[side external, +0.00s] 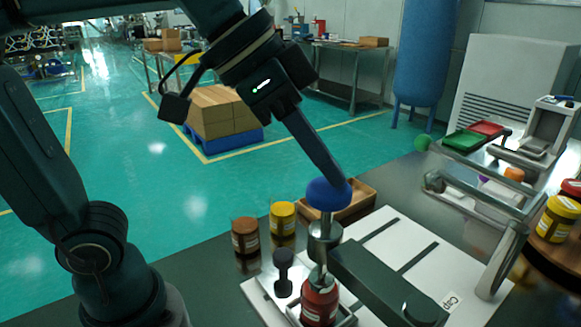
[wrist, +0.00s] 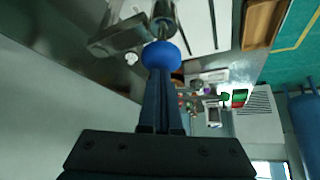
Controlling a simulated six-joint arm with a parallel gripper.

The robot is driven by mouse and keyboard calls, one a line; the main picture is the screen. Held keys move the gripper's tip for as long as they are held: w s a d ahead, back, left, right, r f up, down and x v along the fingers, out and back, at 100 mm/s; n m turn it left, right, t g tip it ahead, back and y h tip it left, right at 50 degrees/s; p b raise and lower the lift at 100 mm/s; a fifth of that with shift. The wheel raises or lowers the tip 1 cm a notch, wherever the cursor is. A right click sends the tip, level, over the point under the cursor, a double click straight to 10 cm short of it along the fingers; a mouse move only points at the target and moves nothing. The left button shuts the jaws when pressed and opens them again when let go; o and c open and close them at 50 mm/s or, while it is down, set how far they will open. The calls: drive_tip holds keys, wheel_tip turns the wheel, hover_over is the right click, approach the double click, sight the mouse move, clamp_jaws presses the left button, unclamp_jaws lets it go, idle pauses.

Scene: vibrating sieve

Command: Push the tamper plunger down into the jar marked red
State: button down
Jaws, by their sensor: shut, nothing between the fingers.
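The tamper plunger has a blue knob (side external: 328,194) on top of a metal shaft and collar (side external: 324,236). It stands over a jar with red contents (side external: 320,302), which sits in a holder on the white plate. The plunger's lower end is partly hidden, so I cannot tell how deep it is. My gripper (side external: 338,182) is shut and empty, slanting down with its fingertips at the blue knob and seemingly touching it. In the wrist view the fingers (wrist: 162,78) are together and end at the blue knob (wrist: 161,55).
A brown jar (side external: 245,236) and a yellow jar (side external: 283,219) stand left of the plate. A small black knobbed handle (side external: 283,271) stands beside the red jar. A dark bar (side external: 380,280) crosses the plate. A wooden tray (side external: 358,200) lies behind the knob. Metal rails (side external: 490,195) stand at right.

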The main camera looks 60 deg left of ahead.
sight(322, 185)
drive_tip(key=shift+f, duration=1.5)
wheel_tip(322, 185, up, 11)
idle(0.6)
idle(0.4)
